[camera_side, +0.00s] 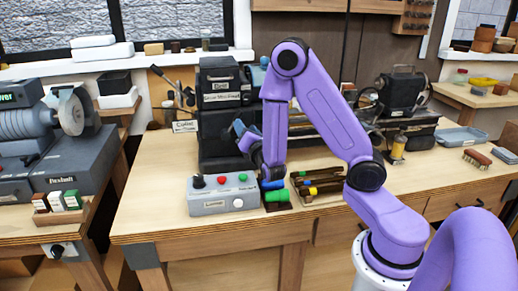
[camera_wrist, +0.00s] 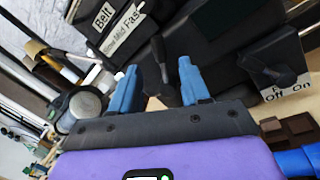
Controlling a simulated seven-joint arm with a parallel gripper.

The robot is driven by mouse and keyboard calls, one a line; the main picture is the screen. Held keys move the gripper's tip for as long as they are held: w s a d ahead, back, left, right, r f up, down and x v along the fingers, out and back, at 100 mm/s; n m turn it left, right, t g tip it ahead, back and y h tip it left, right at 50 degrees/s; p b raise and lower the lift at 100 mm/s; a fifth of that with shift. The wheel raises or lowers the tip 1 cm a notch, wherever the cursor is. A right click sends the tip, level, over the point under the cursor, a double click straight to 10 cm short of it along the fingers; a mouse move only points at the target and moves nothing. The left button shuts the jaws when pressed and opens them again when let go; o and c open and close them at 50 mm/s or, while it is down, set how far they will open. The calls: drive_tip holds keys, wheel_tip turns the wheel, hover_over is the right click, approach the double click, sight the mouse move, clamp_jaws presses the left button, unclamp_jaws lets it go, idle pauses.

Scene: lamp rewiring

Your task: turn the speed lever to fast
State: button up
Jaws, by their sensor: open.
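The speed lever (camera_wrist: 160,62) is a dark bar in the wrist view, below a white label (camera_wrist: 124,31) reading Slow, Mid, Fast. My gripper (camera_wrist: 158,66) is open, with one blue finger on each side of the lever in that view. I cannot tell whether either finger touches it. In the side view my gripper (camera_side: 239,134) is at the front of the dark lathe headstock (camera_side: 219,125), below the same speed label (camera_side: 221,98). The lever itself cannot be made out there, and its exact setting is unclear.
A grey control box (camera_side: 222,195) with buttons sits on the bench below my gripper. Green and blue cylinders (camera_side: 277,196) and a tool tray (camera_side: 318,185) lie right of it. In the wrist view, an Off/On switch (camera_wrist: 272,55) is at right.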

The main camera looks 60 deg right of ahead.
drive_tip(key=v, duration=1.1)
drive_tip(key=shift+s+a, duration=0.15)
drive_tip(key=shift+a, duration=0.05)
idle(0.4)
drive_tip(key=s+d+f+m+g, duration=0.2)
drive_tip(key=s+m+g, duration=0.6)
drive_tip(key=s+g, duration=0.3)
drive_tip(key=s+a+m+g+y, duration=0.1)
drive_tip(key=s+a+g+y, duration=0.3)
drive_tip(key=s+a+y, duration=0.5)
drive_tip(key=a+y, duration=0.2)
drive_tip(key=a, duration=0.2)
drive_tip(key=shift+s+m+g, duration=0.3)
drive_tip(key=shift+m, duration=0.1)
drive_tip(key=shift+o, duration=0.3)
drive_tip(key=shift+a+r, duration=0.1)
drive_tip(key=shift+r, duration=0.05)
